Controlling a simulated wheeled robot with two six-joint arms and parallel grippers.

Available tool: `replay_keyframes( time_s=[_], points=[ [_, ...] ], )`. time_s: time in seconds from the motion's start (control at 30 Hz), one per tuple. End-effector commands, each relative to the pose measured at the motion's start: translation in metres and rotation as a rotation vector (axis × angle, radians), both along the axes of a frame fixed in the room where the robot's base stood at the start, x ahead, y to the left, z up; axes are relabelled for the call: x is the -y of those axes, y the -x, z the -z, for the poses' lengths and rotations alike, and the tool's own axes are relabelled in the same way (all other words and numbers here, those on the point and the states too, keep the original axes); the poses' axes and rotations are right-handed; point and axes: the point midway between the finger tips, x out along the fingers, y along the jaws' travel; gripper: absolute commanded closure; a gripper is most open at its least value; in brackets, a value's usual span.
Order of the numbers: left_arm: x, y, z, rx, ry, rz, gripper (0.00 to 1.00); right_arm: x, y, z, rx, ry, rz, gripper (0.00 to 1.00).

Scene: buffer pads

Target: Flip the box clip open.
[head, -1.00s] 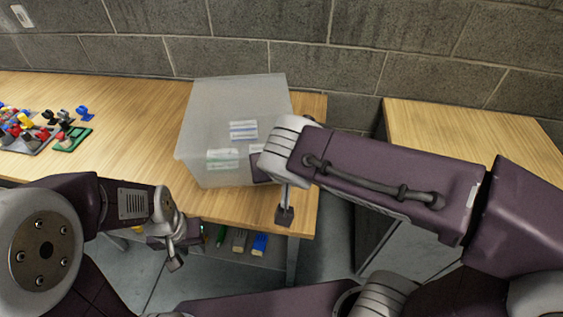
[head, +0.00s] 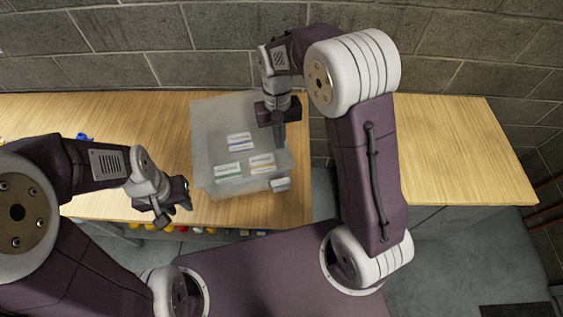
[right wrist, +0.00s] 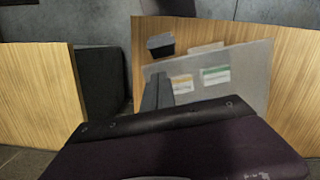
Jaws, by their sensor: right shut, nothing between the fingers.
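The translucent box (head: 210,150) stands on the wooden table, with several labels showing through it. A small light-grey clip-like piece (head: 281,184) sits at its front right lower corner; whether it is fastened is unclear. My right gripper (head: 280,142) is shut and empty, pointing down at the box's right side, above and behind that piece. I cannot tell if it touches the box. The box's labelled side (right wrist: 240,72) also shows beyond the shut fingers in the right wrist view. My left gripper (head: 174,212) hangs left of the box near the table's front edge, fingers apart and empty.
The wooden table (head: 130,125) is largely clear left of the box. A second wooden surface (head: 455,150) stands to the right across a gap. A block wall (head: 190,50) runs behind. Several coloured items (head: 160,228) show below the table's front edge.

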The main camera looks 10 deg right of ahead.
Motion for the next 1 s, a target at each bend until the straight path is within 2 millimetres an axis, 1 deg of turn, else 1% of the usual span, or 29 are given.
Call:
replay_keyframes(
  time_s=[0.13,0.23,0.6,0.7,0.8,1.0],
  points=[
    [0.0,0.0,0.002,-0.001,0.0,0.0,0.71,0.0,0.001,0.009,-0.001,0.001,-0.001,1.0],
    [0.0,0.0,0.0,0.0,0.0,0.0,0.71,0.0,0.004,0.023,-0.004,0.002,-0.002,1.0],
    [0.0,0.0,-0.011,0.0,0.0,0.0,0.71,-0.001,0.014,0.102,-0.004,0.002,-0.002,1.0],
    [0.0,0.0,-0.018,0.0,0.0,0.0,0.71,-0.001,0.029,0.109,-0.004,0.002,-0.003,1.0],
    [0.0,0.0,-0.021,0.0,0.0,0.0,0.71,-0.001,0.038,0.117,-0.001,0.002,-0.002,1.0],
    [0.0,0.0,-0.022,0.0,0.0,0.0,0.71,-0.001,0.045,0.124,0.002,0.001,-0.003,1.0]
  ],
)
